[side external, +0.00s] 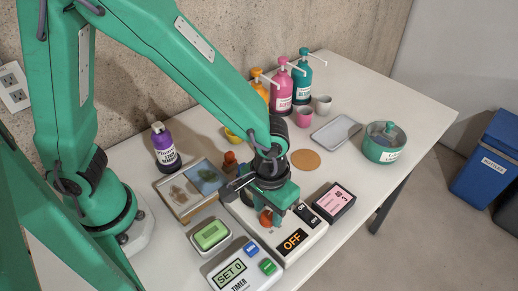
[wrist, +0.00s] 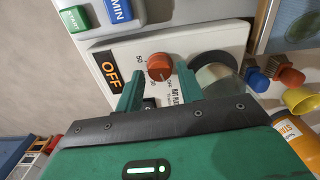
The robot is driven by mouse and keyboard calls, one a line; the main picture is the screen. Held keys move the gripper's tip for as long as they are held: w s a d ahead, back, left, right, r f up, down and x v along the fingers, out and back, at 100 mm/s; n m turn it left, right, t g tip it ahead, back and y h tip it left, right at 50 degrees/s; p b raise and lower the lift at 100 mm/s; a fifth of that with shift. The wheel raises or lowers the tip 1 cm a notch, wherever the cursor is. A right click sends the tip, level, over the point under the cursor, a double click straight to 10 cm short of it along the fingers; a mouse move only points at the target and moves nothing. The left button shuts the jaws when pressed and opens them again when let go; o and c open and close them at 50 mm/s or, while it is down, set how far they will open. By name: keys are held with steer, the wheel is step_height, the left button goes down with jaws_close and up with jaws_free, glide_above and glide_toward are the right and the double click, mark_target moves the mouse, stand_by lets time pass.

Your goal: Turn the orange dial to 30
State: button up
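The orange dial (side external: 266,218) is a round knob on a white hot plate unit (side external: 308,238) whose display (side external: 292,241) reads OFF. In the wrist view the dial (wrist: 158,66) shows with small scale marks beside it, one of them 50. My gripper (side external: 270,212) is low over the unit, pointing down. In the wrist view its two green fingers (wrist: 158,75) are apart, one on each side of the dial, with a gap on each side. The gripper is open and holds nothing. The side view partly hides the dial behind the gripper.
A timer (side external: 236,268) reading SET 0 stands close in front. A pink-faced black box (side external: 334,200) is right of the unit, and a framed tray (side external: 192,190) is to the left. Pump bottles (side external: 281,90), cups, a grey tray (side external: 336,132) and a green pot (side external: 384,143) stand farther back.

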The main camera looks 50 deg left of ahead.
steer(key=shift+f, duration=0.55)
steer(key=shift+c, duration=0.5)
steer(key=c, duration=0.6)
steer(key=shift+m, duration=0.4)
steer(key=m, duration=0.8)
